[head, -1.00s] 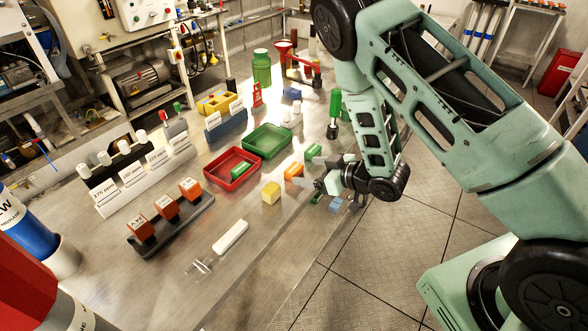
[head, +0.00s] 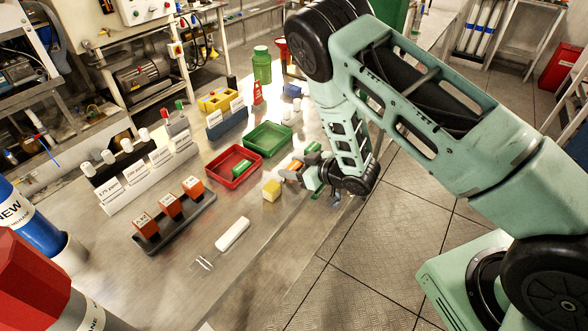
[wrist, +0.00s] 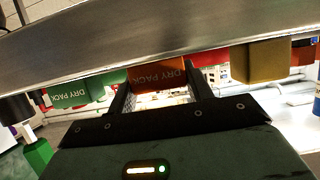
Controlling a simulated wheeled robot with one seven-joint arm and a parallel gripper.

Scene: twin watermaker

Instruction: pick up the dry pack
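An orange dry pack (head: 296,163) lies on the steel bench to the right of the trays, partly hidden by my gripper. In the wrist view the orange dry pack (wrist: 157,75) shows its "DRY PACK" lettering upside down. My gripper (wrist: 158,92) is open, with its two fingers spread to either side of the orange pack's near end. I cannot tell whether the fingers touch it. A green dry pack (wrist: 68,95) lies beside it in the wrist view. In the head view my gripper (head: 292,174) is low at the bench's right edge.
A yellow block (head: 271,190) stands just left of my gripper. A red tray (head: 216,181) holding a green pack (head: 242,167) and a green tray (head: 249,141) lie beyond it. A white-handled tool (head: 232,234) lies nearer. The bench front is mostly clear.

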